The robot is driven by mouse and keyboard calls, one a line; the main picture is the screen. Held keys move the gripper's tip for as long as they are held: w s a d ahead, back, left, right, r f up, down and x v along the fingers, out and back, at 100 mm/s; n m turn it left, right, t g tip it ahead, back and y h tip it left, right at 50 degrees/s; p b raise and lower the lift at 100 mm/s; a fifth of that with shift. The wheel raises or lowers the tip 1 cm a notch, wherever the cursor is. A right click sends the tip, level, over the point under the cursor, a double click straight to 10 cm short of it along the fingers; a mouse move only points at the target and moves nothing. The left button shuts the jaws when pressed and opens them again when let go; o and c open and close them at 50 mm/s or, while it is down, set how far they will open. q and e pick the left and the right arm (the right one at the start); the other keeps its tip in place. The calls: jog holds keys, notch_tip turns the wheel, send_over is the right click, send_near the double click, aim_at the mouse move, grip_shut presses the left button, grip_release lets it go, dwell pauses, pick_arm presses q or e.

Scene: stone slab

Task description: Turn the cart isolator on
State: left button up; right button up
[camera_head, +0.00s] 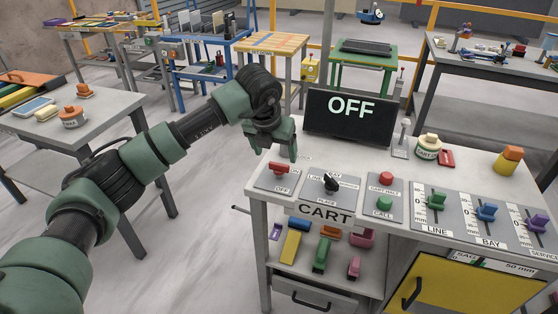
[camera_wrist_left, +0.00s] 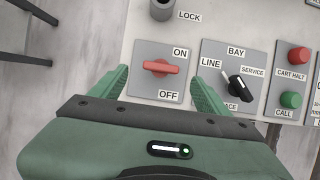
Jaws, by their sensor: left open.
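The cart isolator is a red rotary handle (camera_head: 279,168) on a grey plate at the left end of the CART panel. It also shows in the left wrist view (camera_wrist_left: 156,68), lying roughly crosswise, with ON printed above it and OFF below. A dark screen (camera_head: 350,119) behind the panel reads OFF. My left gripper (camera_head: 276,152) is open above and just behind the isolator. In the left wrist view its green fingers (camera_wrist_left: 159,88) stand on either side of the handle, apart from it. My right gripper is not in view.
A black selector knob (camera_head: 331,183) sits right of the isolator, close to a finger in the wrist view. Red and green buttons (camera_head: 385,204) and coloured sliders (camera_head: 437,200) follow. A LOCK fitting (camera_wrist_left: 162,8) lies beyond the isolator. Tagged blocks fill the shelf below.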

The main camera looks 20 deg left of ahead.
aim_at(279, 164)
pick_arm(q)
jog(key=p+x, duration=0.1)
jog(key=x, duration=0.4)
jog(key=shift+w+d+f, duration=0.1)
jog(key=shift+d+f, duration=0.05)
jog(key=shift+f, duration=0.25)
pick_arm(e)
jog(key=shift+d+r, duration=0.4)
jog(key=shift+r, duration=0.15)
pick_arm(q)
jog(key=c, duration=1.4)
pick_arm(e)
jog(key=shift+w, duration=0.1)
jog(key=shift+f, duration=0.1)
